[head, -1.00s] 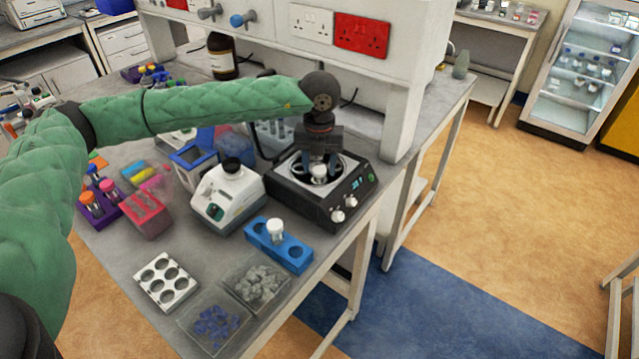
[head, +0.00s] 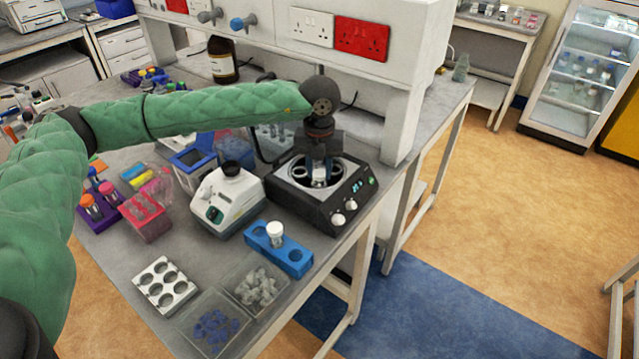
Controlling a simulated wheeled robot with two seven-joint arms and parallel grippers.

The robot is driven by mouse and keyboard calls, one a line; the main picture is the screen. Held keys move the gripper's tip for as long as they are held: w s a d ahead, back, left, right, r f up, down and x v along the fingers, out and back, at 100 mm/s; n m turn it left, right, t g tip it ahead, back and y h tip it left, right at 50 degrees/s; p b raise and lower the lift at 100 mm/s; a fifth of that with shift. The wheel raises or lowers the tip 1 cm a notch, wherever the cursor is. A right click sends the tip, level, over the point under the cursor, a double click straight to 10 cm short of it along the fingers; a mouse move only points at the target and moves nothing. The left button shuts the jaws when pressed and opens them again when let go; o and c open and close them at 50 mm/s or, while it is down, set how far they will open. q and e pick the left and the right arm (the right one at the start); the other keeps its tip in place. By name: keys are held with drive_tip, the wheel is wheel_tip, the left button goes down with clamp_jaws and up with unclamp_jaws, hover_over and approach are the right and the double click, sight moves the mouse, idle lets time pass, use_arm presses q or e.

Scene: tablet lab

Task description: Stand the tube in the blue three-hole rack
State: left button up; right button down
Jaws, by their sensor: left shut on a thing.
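My left gripper (head: 319,183) points down into the round well of the black device (head: 341,211). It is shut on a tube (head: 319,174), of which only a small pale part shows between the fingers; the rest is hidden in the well. The blue three-hole rack (head: 302,268) lies on the bench in front of the device. Another white-capped tube (head: 275,229) stands upright in what looks like its middle hole; the hole at each end looks empty. My right gripper is not in view.
A white device (head: 226,204) stands left of the black one. A white six-hole rack (head: 166,286) and clear trays of grey pieces (head: 256,285) and blue pieces (head: 213,330) lie near the front edge. The bench's raised white back (head: 398,105) stands close behind the gripper.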

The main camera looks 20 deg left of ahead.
use_arm(q)
drive_tip(key=shift+r, duration=0.1)
drive_tip(key=shift+r+p, duration=0.45)
drive_tip(key=shift+r, duration=3.2)
wheel_tip(320, 180, up, 4)
drive_tip(key=shift+r, duration=0.1)
